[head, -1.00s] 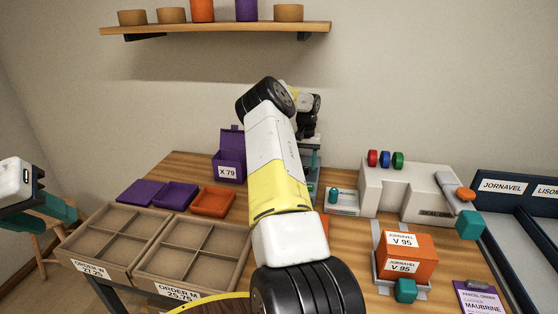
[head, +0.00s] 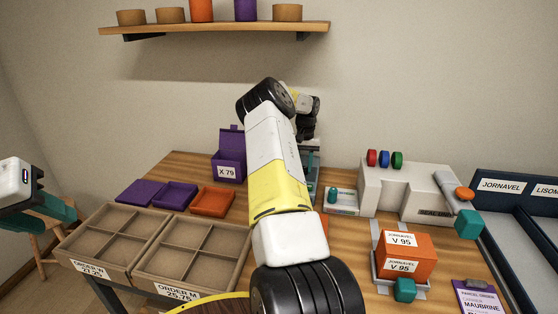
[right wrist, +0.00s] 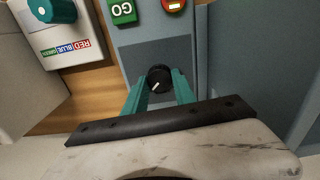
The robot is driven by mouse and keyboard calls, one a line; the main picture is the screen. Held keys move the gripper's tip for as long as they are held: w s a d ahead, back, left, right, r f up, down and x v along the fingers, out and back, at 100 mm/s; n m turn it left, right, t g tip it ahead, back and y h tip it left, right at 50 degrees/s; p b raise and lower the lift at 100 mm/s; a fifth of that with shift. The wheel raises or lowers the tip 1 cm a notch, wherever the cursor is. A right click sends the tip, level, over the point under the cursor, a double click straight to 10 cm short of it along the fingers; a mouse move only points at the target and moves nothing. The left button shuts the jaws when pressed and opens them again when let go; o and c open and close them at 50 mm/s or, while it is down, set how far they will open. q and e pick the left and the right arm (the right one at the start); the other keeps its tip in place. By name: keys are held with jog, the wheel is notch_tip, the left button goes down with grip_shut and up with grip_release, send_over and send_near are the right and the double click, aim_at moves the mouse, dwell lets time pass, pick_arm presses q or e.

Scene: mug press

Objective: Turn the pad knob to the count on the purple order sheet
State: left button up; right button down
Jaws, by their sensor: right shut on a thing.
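The pad knob (right wrist: 160,72) is black and round with a white pointer line. It sits on a grey panel in the right wrist view. The teal fingers of my right gripper (right wrist: 159,86) are on both sides of it, shut on it. In the head view my right arm hides the knob and most of the press. The purple order sheet (head: 480,297) lies at the lower right of the head view; it reads MAUBRINE, and its lower part is cut off, so no count shows. My left gripper (head: 42,212) is at the left edge, away from the table; its jaw opening is unclear.
A green GO button (right wrist: 122,11) and a red-orange piece (right wrist: 173,5) are above the knob. A RED BLUE GREEN box (right wrist: 60,38) with a teal knob stands to the left. An orange V 95 parcel (head: 408,262), divided trays (head: 190,262) and a purple X 79 box (head: 228,160) are on the table.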

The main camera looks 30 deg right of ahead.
jog(key=n, duration=0.5)
jog(key=shift+a+n, duration=0.1)
jog(key=shift+n, duration=2)
jog(key=c, duration=1)
grip_release()
notch_tip(320, 180, up, 8)
jog(key=shift+f, duration=0.1)
